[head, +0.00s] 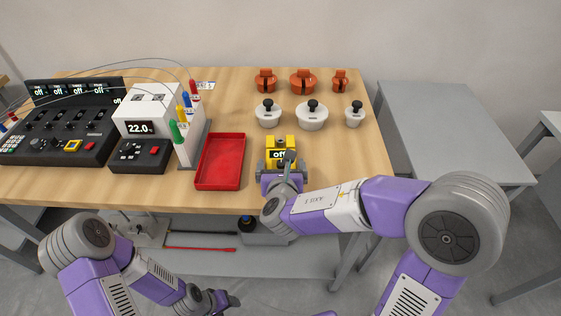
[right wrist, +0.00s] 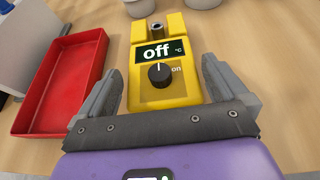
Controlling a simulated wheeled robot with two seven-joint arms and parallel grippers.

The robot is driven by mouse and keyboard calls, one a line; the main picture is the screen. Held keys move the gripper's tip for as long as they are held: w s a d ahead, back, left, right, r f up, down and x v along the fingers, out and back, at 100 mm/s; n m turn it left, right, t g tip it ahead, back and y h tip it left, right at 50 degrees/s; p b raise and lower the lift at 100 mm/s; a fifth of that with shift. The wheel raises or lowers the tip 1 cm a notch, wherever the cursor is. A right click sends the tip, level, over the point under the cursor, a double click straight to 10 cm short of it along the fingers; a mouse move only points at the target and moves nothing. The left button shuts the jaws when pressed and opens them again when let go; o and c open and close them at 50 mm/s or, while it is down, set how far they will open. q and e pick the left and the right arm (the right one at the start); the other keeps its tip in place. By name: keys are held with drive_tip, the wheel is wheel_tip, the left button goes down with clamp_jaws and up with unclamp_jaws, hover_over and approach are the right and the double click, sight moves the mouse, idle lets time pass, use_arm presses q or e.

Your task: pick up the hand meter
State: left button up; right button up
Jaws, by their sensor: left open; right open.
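The hand meter (head: 281,146) is a yellow box with a dark display reading "off" and a black knob. It lies on the wooden table near the front edge. In the right wrist view the meter (right wrist: 165,90) lies between the two fingers of my right gripper (right wrist: 160,85). The fingers are spread on both sides of its lower part, with a small gap on the left; contact on the right I cannot tell. In the head view my right gripper (head: 281,172) partly covers the meter. My left gripper (head: 216,302) is open and empty, low in front of the table.
A red tray (head: 221,186) stands left of the meter. White lidded pots (head: 312,118) and orange pots (head: 303,84) stand behind it. A white device (head: 146,114), colored probes and a black control panel (head: 62,135) fill the left side. Bare table (head: 345,156) lies to the right.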

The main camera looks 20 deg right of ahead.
drive_tip(key=shift+x, duration=1)
drive_tip(key=shift+r, duration=0.1)
drive_tip(key=c, duration=0.9)
